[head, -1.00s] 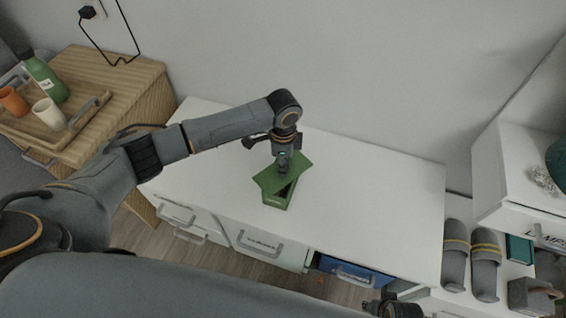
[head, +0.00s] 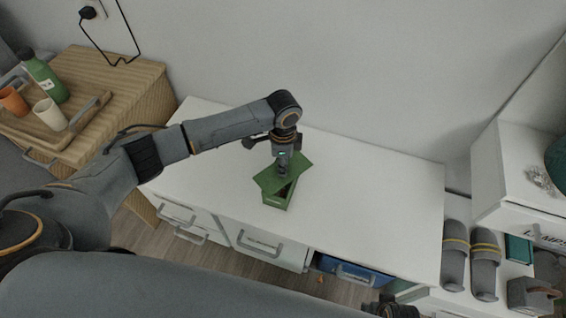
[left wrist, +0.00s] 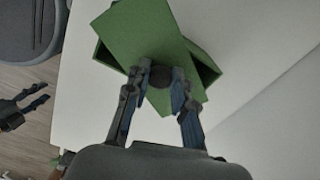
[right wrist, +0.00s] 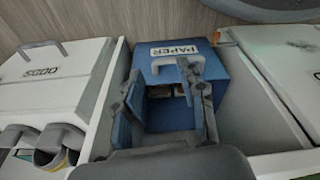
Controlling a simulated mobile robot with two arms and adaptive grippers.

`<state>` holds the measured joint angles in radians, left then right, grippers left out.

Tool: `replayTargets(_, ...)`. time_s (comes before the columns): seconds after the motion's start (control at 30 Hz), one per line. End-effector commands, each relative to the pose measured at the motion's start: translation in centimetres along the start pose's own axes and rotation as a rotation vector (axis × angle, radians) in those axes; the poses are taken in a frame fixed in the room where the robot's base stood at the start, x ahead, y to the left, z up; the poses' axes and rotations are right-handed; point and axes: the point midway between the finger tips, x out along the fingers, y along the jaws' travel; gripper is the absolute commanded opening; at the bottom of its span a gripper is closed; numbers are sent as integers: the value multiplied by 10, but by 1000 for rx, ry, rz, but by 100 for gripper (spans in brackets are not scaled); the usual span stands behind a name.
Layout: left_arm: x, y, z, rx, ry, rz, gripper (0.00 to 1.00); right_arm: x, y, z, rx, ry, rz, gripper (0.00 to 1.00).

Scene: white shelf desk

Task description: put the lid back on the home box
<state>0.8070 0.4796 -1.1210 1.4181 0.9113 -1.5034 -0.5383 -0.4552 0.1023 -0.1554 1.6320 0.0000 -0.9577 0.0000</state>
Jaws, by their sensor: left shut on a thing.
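The green home box (head: 273,200) stands on the white desk top, with part of its dark inside showing. Its flat green lid (head: 270,180) lies over the box, turned at an angle to it, so corners of the box stay uncovered. My left gripper (head: 282,172) points down and is shut on the lid's dark round knob. In the left wrist view the knob (left wrist: 160,77) sits between the fingers, and the lid (left wrist: 140,35) crosses the box (left wrist: 203,66) askew. Whether the lid touches the rim is unclear. My right gripper (right wrist: 165,95) is open and empty, near the blue PAPER drawer.
The white desk top (head: 370,200) is clear around the box. The blue drawer (head: 350,270) is pulled out at the desk's front. A wooden stand with a tray (head: 75,130), cups and a bottle is at left. Slippers (head: 470,262) lie on a shelf at right.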

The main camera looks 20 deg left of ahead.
Motion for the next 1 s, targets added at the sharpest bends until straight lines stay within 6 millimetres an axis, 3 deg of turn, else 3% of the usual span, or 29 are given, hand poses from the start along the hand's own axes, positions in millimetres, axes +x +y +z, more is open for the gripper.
replayTargets(1.0,0,0,0,0,0,0,0,15,0,8,-3,-5,-1,40)
